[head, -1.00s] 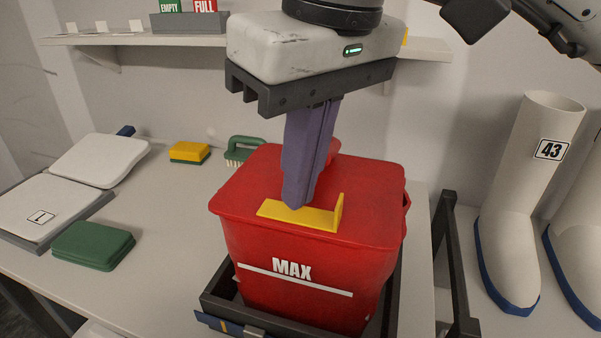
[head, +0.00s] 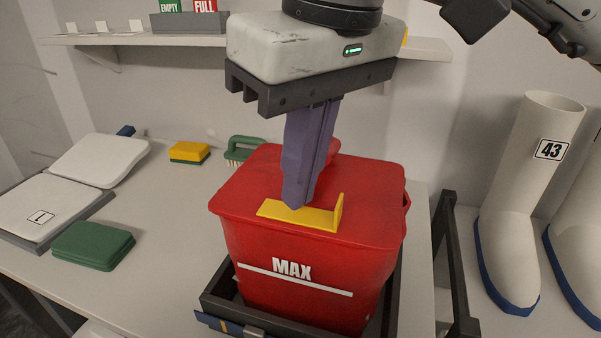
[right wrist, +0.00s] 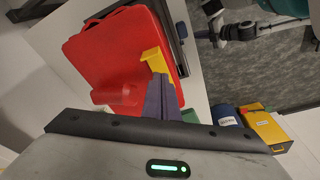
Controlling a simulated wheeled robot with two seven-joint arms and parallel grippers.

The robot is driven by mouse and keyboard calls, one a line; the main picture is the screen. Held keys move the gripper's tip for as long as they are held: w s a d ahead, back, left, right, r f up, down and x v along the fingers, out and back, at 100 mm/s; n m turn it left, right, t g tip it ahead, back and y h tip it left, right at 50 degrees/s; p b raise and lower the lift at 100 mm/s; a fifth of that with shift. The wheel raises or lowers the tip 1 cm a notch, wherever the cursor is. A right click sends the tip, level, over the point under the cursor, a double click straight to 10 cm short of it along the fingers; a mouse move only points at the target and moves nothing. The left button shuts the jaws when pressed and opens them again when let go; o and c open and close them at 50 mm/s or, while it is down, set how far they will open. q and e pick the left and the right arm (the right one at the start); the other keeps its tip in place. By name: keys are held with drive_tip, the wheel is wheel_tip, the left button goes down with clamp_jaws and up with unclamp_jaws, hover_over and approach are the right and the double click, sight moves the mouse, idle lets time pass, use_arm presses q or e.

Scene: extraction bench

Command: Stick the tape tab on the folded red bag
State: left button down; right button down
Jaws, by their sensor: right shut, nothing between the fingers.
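The folded red bag (head: 375,200) stands upright in a dark frame, with "MAX" and a white line on its front. It also shows in the right wrist view (right wrist: 95,50). The yellow tape tab (head: 318,218) lies on the bag's top, with one end bent upward at the right; it also shows in the right wrist view (right wrist: 154,60). My right gripper (head: 293,205) has purple fingers, shut and empty, pointing down with the tips at the tab's back edge. They seem to touch or nearly touch the tab. My left gripper is not in view.
The dark frame (head: 285,325) surrounds the bag's base. A green pad (head: 92,246), a yellow sponge (head: 189,152), a green brush (head: 243,148) and a white scale (head: 45,208) are on the bench. White boots (head: 525,200) stand at right.

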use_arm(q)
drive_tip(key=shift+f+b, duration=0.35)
use_arm(e)
drive_tip(key=shift+f, duration=0.6)
idle(0.5)
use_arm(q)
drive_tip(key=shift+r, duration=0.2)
use_arm(e)
drive_tip(key=shift+s+f, duration=0.1)
drive_tip(key=shift+f, duration=0.05)
idle(1.0)
